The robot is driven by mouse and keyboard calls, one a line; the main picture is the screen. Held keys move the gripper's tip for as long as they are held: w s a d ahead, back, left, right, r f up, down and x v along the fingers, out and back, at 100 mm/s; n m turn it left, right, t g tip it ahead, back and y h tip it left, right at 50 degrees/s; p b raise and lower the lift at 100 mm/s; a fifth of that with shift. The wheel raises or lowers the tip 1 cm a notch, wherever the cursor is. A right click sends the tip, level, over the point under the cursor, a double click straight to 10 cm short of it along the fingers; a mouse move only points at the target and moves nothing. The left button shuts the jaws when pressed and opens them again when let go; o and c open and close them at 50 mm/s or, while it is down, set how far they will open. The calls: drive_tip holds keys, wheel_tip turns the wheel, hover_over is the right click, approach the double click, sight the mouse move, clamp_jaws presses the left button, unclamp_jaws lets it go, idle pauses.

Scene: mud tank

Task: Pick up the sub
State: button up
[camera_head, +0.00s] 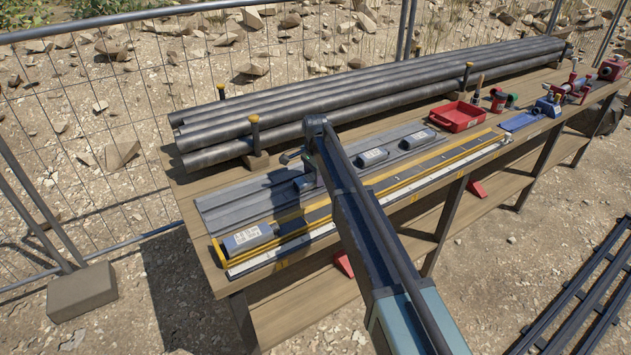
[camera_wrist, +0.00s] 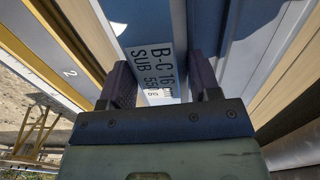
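A grey-blue sub with a white printed label (camera_wrist: 160,65) lies between the two dark fingers of my gripper (camera_wrist: 160,82) in the wrist view. The fingers stand apart on either side of it. Whether they touch it I cannot tell. In the head view my gripper (camera_head: 306,170) is down at the grey grooved rack, and the arm hides most of this sub; a small blue-grey part (camera_head: 303,184) shows. Two more labelled subs, a left one (camera_head: 372,157) and a right one (camera_head: 417,139), lie in the same rack. Another sub (camera_head: 250,238) lies at the near left, inside a yellow-edged tray.
Long dark pipes (camera_head: 350,95) lie along the bench's back between upright posts. A red tray (camera_head: 458,116), a blue vise (camera_head: 549,106) and red tools are at the right. A yellow-edged measuring strip (camera_head: 420,165) runs along the front. A wire fence stands behind.

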drive_tip(key=c, duration=0.6)
drive_tip(key=shift+r, duration=0.15)
